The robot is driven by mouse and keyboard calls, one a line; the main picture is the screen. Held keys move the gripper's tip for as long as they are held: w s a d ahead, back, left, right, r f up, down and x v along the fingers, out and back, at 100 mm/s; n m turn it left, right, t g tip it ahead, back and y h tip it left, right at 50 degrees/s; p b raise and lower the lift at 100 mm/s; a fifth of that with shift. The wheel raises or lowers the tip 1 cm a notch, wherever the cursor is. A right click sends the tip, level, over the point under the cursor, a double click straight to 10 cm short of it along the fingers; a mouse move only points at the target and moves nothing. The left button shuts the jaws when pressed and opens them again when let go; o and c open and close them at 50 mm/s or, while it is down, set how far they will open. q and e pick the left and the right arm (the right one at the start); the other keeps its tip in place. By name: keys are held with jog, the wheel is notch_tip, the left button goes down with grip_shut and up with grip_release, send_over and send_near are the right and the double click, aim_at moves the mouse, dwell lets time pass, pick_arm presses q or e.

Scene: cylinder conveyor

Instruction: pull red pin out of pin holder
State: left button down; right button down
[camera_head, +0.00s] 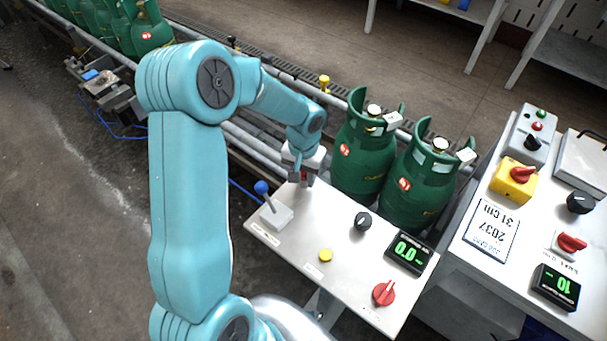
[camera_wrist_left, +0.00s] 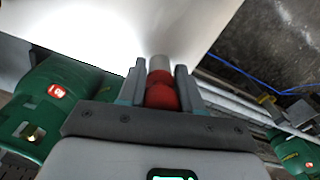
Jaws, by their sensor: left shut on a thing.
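My left gripper (camera_head: 304,178) is at the far edge of the white control panel (camera_head: 295,238), with its jaws pointing down. In the left wrist view my left gripper (camera_wrist_left: 160,85) is shut on the red pin (camera_wrist_left: 161,92), which sits between the two fingers. A grey cylindrical piece (camera_wrist_left: 160,63), perhaps the pin holder, shows just beyond the red part. A bit of the red pin (camera_head: 304,175) shows between the fingers in the head view. Whether the pin is still seated cannot be told. My right gripper is not in view.
A blue-knobbed lever (camera_head: 262,188) stands left of the gripper. Green gas cylinders (camera_head: 362,150) stand close on its right along the conveyor. The panel carries a black knob (camera_head: 363,221), a yellow button (camera_head: 325,256), a red knob (camera_head: 384,293) and a display (camera_head: 408,253).

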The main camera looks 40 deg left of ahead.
pick_arm(q)
jog(key=shift+s+r, duration=0.1)
jog(key=shift+r+p, duration=0.45)
jog(key=shift+r, duration=0.3)
jog(key=shift+r, duration=0.15)
jog(key=shift+r+p, duration=0.45)
jog(key=shift+r, duration=0.2)
